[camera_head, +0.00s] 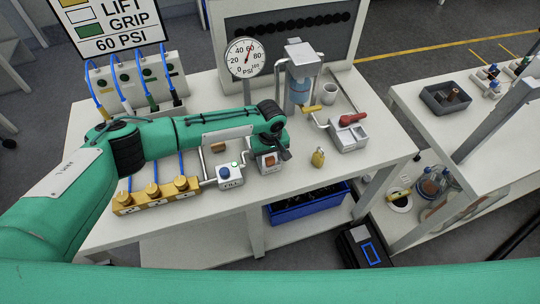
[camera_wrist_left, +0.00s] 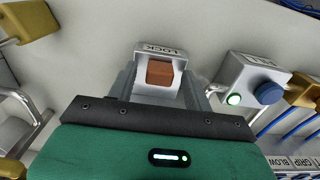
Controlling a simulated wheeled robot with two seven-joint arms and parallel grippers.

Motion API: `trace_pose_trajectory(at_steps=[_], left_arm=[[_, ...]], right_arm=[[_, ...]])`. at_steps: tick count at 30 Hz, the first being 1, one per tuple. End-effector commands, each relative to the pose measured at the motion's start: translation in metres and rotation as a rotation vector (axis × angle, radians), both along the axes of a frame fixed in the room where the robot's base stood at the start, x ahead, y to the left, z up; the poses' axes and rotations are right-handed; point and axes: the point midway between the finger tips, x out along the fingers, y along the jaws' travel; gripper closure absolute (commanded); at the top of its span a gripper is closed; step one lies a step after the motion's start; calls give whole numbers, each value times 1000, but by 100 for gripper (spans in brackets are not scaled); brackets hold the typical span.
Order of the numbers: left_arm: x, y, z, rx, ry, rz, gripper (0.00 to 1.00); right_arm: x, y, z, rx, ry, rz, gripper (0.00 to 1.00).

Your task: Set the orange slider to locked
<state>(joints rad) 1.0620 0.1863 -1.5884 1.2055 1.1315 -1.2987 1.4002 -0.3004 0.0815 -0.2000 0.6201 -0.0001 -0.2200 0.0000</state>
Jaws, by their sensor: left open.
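The orange slider (camera_wrist_left: 160,72) is a small orange-brown block in a pale housing (camera_wrist_left: 146,93) marked LOCK. In the head view the slider (camera_head: 270,161) sits on the front part of the table, just below my left gripper (camera_head: 283,149). In the left wrist view my left gripper (camera_wrist_left: 163,82) is open, with one grey finger on each side of the housing. I cannot tell whether the fingers touch it. The full travel of the slider is hidden. My right gripper is not in view.
A box with a blue button and green light (camera_wrist_left: 252,85) stands close beside the housing. Brass valve blocks (camera_head: 155,195) lie to the left. A yellow padlock-like piece (camera_head: 318,157) and a red-handled box (camera_head: 348,132) stand to the right. A pressure gauge (camera_head: 245,57) rises behind.

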Motion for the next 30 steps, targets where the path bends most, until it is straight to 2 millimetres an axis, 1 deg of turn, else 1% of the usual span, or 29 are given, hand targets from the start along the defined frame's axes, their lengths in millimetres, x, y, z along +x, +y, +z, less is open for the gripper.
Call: trace_pose_trajectory(at_steps=[2,5,6,10,14,22,30], left_arm=[[0,0,0,0,0,0,49],[0,0,0,0,0,0,67],[0,0,0,0,0,0,75],[0,0,1,0,0,0,100],[1,0,0,0,0,0,100],[23,6,0,-3,-1,2,100],[26,8,2,0,-3,0,100]], right_arm=[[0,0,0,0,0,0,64],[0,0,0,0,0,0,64],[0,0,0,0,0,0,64],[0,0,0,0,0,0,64],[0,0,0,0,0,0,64],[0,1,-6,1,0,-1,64],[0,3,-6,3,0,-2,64]])
